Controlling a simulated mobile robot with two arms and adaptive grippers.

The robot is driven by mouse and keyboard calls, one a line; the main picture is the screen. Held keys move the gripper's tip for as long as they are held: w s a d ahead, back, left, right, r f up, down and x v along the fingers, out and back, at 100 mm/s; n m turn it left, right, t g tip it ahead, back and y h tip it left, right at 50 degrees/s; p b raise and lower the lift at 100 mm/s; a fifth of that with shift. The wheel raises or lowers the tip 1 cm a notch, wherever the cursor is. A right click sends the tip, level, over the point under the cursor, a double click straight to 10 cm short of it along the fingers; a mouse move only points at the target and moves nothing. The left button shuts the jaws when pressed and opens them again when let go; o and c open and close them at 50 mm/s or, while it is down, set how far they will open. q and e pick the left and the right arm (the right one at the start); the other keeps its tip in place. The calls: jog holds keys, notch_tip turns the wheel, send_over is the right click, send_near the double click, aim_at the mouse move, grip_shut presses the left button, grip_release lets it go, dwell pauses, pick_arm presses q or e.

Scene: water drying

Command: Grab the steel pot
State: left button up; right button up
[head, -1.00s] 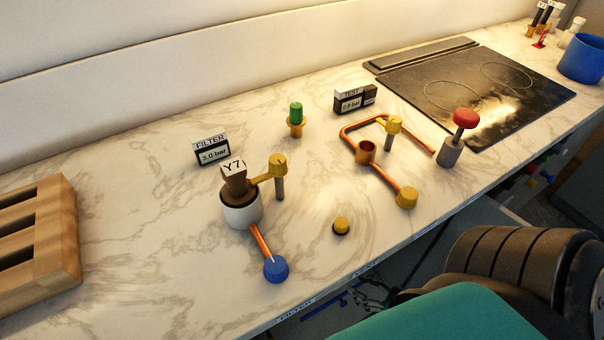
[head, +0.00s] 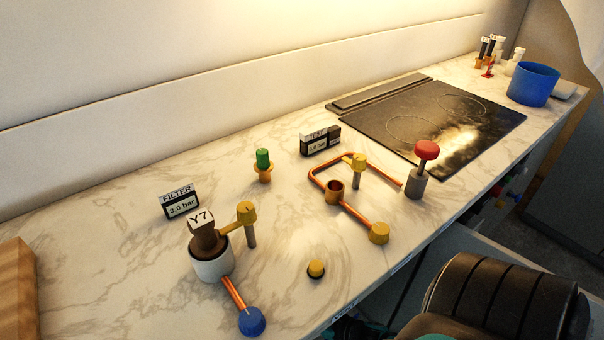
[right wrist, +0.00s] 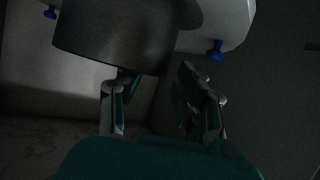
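A dark grey metal pot (right wrist: 115,38) fills the upper left of the right wrist view. Its rounded wall and lower edge show; its handle cannot be made out. My right gripper (right wrist: 158,84) is just below it in that view, its two fingers apart with a gap between them. The left finger's tip is close to the pot's lower edge; the dim picture does not show whether they touch. No steel pot can be seen in the head view. My left gripper is in neither view.
The marble counter holds a black cooktop (head: 440,120), a blue container (head: 533,84), copper pipes with yellow knobs (head: 358,162), a red-topped valve (head: 427,152), and a white cup (head: 212,265) with a brown piece. A wooden rack (head: 15,290) stands at left.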

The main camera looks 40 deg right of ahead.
jog(key=x, duration=0.3)
jog(key=shift+w, duration=0.1)
jog(key=shift+c, duration=0.3)
grip_shut()
